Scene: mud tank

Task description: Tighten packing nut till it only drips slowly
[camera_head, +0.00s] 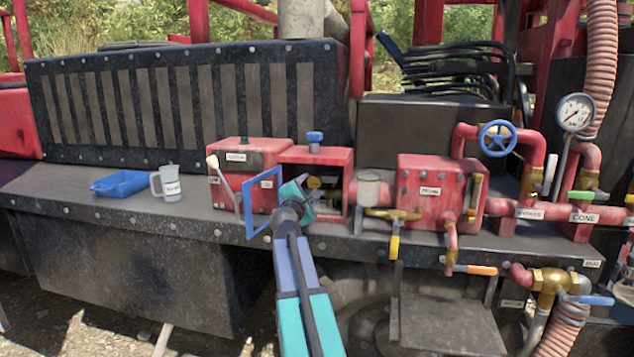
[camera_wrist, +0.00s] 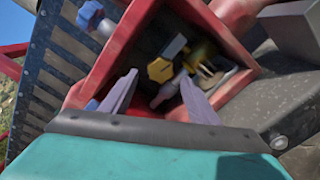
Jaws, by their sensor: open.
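A yellow six-sided nut (camera_wrist: 160,69), which looks like the packing nut, sits inside an open-fronted red box in the wrist view. A grey shaft and brass fittings (camera_wrist: 203,58) lie beside it. In the head view only a little brass (camera_head: 314,183) shows in the box, partly hidden by my arm. My gripper (camera_head: 297,190) is at the box opening. In the wrist view my gripper (camera_wrist: 158,78) has its two fingers apart, pointing at the nut, with nothing held between them. I cannot tell whether the fingers touch the nut. No dripping can be made out.
The red box (camera_head: 340,156) has tight walls around the fittings. A blue frame (camera_head: 249,207) stands left of the opening. A lever (camera_head: 222,178), a blue tray (camera_head: 120,183) and a measuring jug (camera_head: 167,182) are further left. Valves and red pipes crowd the right, including a blue handwheel (camera_head: 498,138).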

